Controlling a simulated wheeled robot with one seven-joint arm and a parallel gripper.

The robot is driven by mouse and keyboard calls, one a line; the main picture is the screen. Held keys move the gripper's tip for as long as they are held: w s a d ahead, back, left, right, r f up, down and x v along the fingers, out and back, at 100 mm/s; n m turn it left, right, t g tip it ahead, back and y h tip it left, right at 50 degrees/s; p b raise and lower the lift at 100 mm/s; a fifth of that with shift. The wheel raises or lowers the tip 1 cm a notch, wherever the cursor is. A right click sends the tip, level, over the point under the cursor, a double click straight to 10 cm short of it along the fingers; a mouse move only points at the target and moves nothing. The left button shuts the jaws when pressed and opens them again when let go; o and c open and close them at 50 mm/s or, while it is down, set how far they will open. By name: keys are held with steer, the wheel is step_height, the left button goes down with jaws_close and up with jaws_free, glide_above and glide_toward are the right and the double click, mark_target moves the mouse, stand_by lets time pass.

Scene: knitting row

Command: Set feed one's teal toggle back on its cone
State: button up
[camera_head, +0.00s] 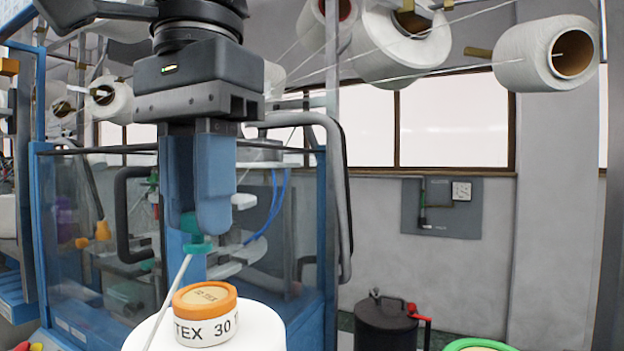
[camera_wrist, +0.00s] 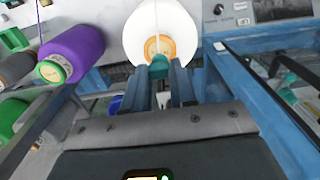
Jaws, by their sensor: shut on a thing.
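The teal toggle (camera_head: 197,247) sits between the fingertips of my gripper (camera_head: 200,222), which is shut on it. It also shows in the wrist view (camera_wrist: 158,66) between the finger ends. A white strand (camera_head: 170,298) slants from the toggle down to the left. A white cone (camera_head: 258,325) with an orange top labelled "TEX 30" (camera_head: 206,298) stands below my gripper. In the head view the toggle is above the orange top, with a gap. In the wrist view the cone (camera_wrist: 178,22) lies just beyond the fingertips, and the toggle overlaps the edge of its orange middle.
A blue-framed machine with clear panels (camera_head: 100,235) and a grey curved handle (camera_head: 340,200) stands behind my gripper. A black canister (camera_head: 383,325) and a green-rimmed container (camera_head: 478,344) are at lower right. A purple cone (camera_wrist: 75,50) lies left in the wrist view. White cones (camera_head: 545,55) hang above.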

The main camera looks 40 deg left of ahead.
mark_target(199, 245)
steer(key=shift+d+f, duration=0.1)
steer(key=shift+f, duration=1.5)
steer(key=shift+f, duration=0.3)
steer(key=shift+f, duration=0.3)
steer(key=shift+c, duration=0.6)
steer(key=o, duration=1)
steer(key=shift+r, duration=0.1)
steer(key=shift+r, duration=0.1)
step_height(199, 245, up, 8)
steer(key=shift+f, duration=0.2)
